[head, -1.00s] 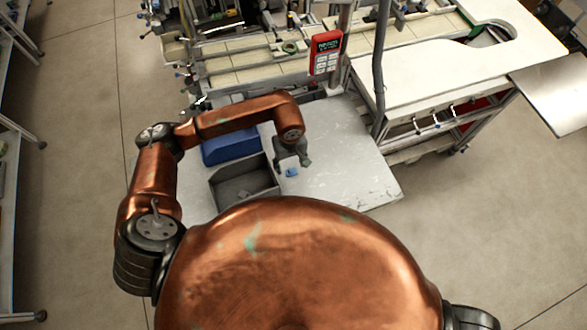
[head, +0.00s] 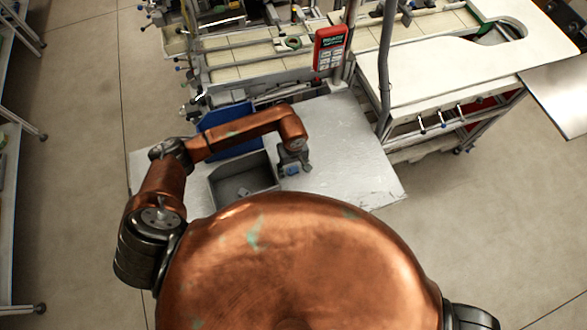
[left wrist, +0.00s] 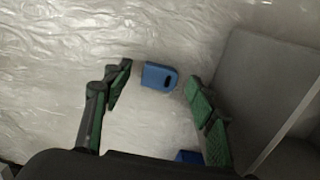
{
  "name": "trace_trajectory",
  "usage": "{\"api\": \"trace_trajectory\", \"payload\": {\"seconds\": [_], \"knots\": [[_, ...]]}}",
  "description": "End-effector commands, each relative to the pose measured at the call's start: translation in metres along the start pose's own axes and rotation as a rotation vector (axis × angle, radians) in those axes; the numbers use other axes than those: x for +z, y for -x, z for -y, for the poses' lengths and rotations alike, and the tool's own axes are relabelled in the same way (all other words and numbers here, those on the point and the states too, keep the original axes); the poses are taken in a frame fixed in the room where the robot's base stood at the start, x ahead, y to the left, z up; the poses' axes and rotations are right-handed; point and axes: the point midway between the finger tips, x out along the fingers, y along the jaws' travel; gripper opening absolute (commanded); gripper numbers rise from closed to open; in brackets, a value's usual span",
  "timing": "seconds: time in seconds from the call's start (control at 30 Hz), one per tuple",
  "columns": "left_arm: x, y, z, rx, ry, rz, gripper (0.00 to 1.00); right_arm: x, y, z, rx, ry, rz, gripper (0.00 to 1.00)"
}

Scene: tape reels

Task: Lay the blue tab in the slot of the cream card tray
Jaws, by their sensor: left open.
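The blue tab (head: 292,171) lies on the pale worktop to the right of the grey bin. In the left wrist view the blue tab (left wrist: 160,77) lies flat, with a dark slot near one end. My left gripper (head: 293,167) is just over it, partly covering it in the head view. In the left wrist view the open fingers of my left gripper (left wrist: 158,85) stand on either side of the tab, with gaps on both sides. A second blue piece (left wrist: 187,156) shows low in that view, mostly hidden. I cannot make out the cream card tray. My right gripper is out of view.
The grey bin (head: 215,190) stands close to the left of the gripper; its wall (left wrist: 250,80) shows in the left wrist view. A blue bin (head: 224,118) is behind my left arm. The worktop (head: 350,165) is clear to the right.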

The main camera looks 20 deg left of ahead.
Motion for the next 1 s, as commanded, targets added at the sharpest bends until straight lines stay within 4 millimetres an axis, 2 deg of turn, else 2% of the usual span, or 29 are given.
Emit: {"api": "trace_trajectory", "payload": {"seconds": [0.1, 0.33, 0.77, 1.0], "knots": [[0.0003, -0.0074, -0.0004, 0.001, -0.001, 0.0, 0.52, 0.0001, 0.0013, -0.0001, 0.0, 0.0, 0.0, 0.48], [0.0, -0.0084, -0.0002, 0.001, -0.001, -0.001, 0.52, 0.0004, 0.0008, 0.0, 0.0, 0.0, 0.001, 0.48], [0.0, -0.0082, 0.0, 0.0, -0.001, -0.001, 0.22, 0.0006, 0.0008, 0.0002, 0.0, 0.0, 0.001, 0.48], [0.0, -0.008, -0.0001, 0.001, -0.001, -0.001, 0.22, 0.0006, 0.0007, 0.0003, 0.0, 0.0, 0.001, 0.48]]}}
